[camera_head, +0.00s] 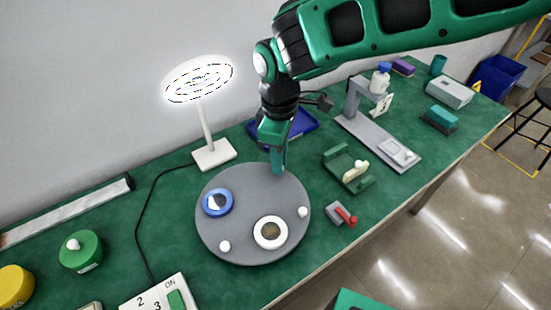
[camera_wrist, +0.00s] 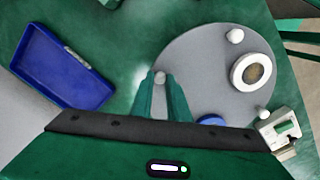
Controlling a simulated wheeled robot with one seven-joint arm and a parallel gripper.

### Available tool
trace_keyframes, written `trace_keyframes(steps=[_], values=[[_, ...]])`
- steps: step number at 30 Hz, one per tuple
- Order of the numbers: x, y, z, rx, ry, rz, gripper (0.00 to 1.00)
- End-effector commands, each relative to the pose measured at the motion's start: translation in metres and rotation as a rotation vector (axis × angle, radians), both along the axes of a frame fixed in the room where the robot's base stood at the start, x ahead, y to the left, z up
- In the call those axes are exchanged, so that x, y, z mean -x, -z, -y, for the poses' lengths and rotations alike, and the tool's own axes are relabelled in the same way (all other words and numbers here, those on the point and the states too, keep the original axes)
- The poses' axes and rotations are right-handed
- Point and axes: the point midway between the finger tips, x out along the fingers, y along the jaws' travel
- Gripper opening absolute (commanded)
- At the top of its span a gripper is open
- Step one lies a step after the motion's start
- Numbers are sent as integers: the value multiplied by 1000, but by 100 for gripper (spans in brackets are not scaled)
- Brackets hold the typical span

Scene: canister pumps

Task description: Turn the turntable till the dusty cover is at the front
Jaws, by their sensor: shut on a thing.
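The grey turntable (camera_head: 245,220) lies on the green bench and also shows in the wrist view (camera_wrist: 205,60). A white-rimmed round cover with a dull brown, dusty-looking middle (camera_head: 270,232) is on its front part; it also shows in the wrist view (camera_wrist: 252,70). A blue-rimmed cover (camera_head: 217,202) with a shiny middle is at the left. White knobs stand at the front left (camera_head: 225,246) and right (camera_head: 303,211) of the rim. My gripper (camera_head: 277,170) is at the far edge, its fingers shut on another white knob (camera_wrist: 160,76).
A white lamp (camera_head: 213,153) stands behind the turntable. A blue tray (camera_wrist: 60,68) lies behind my gripper. A green cradle (camera_head: 348,170) and a small red-handled block (camera_head: 341,214) stand to the right. A switch box (camera_head: 160,297) is at the front left.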

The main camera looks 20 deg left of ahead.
Motion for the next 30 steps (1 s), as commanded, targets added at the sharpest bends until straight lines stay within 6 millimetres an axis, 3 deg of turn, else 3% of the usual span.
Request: trace_keyframes(steps=[1,17,18,20,30], values=[[-11,-4,2,-8,16,14,0],[-15,-4,3,-10,12,16,0],[-15,-4,3,-11,12,16,22],[-14,-4,4,-10,11,15,34],[-9,-5,3,-5,2,7,34]])
